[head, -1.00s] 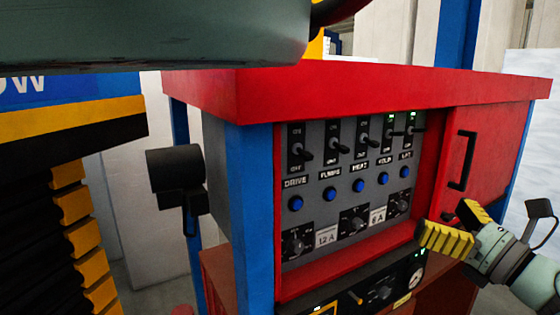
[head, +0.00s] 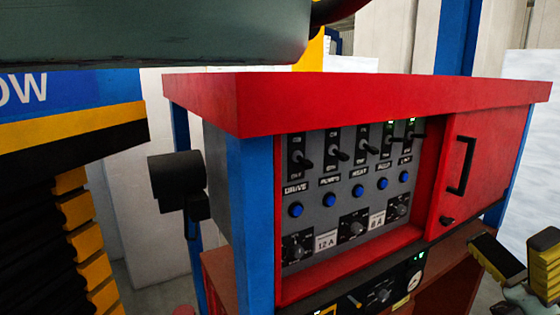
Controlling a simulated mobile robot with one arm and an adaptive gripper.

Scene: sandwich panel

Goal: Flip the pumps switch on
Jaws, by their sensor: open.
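The pumps switch (head: 337,156) is the second toggle from the left on the grey panel (head: 320,222), above the label reading PUMPS. Its lever tilts down towards OFF, and no green light shows above it. My gripper (head: 515,243) is at the lower right edge of the head view, right of the panel and below the red door, with its yellow-padded fingers spread apart. It is empty and well away from the switch. Part of it is cut off by the picture edge.
The drive switch (head: 306,162) and heat switch (head: 367,147) flank the pumps switch. Two toggles further right have green lights. Blue buttons and dials sit below. A red overhang (head: 350,98) juts above the panel. A red door (head: 490,160) with a black handle is at right.

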